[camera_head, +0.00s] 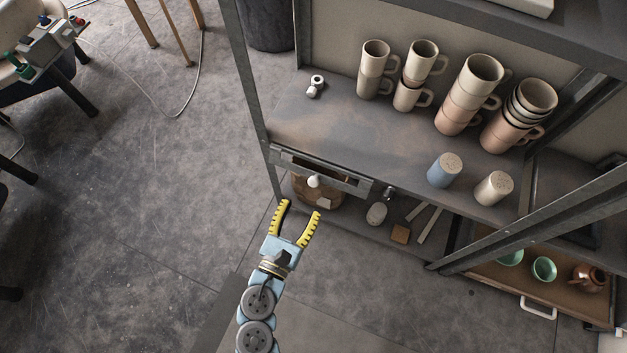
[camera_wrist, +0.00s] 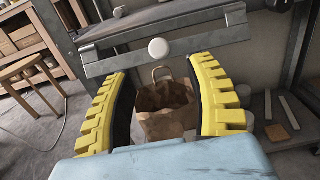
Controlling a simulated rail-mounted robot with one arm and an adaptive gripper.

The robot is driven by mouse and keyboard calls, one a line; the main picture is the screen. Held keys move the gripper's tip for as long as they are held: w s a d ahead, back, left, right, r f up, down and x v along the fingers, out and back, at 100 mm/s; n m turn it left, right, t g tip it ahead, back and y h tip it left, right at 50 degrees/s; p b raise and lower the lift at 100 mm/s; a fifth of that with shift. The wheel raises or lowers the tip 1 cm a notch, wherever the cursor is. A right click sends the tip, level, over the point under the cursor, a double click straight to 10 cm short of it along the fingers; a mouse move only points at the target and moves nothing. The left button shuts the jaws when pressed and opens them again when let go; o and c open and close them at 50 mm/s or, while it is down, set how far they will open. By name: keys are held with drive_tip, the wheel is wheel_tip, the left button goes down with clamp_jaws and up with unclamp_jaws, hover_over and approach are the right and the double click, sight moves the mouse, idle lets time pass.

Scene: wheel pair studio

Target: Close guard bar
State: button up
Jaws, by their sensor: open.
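The guard bar (camera_head: 342,188) is a grey metal bar at the front of the shelving, below the edge of the mug shelf, with a white round knob (camera_head: 314,181) on it. In the wrist view the bar (camera_wrist: 205,43) runs across the upper part, with the knob (camera_wrist: 158,49) near its middle. My gripper (camera_head: 302,208) has yellow ribbed fingers, spread apart and empty. It is in front of the bar and just below the knob in the picture. In the wrist view the knob lies above the gap between the fingers (camera_wrist: 165,88). No contact shows.
A brown bag (camera_wrist: 168,112) stands behind the bar on the lower shelf. Small blocks and sticks (camera_head: 400,233) lie to its right. Stacked mugs (camera_head: 470,95) and two upturned cups (camera_head: 444,171) stand on the shelf above. A shelf post (camera_head: 250,85) rises left. The floor (camera_head: 150,190) at left is open.

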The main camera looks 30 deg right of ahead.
sight(312, 185)
drive_tip(key=shift+b+x, duration=0.65)
drive_tip(key=shift+x, duration=3.3)
clamp_jaws()
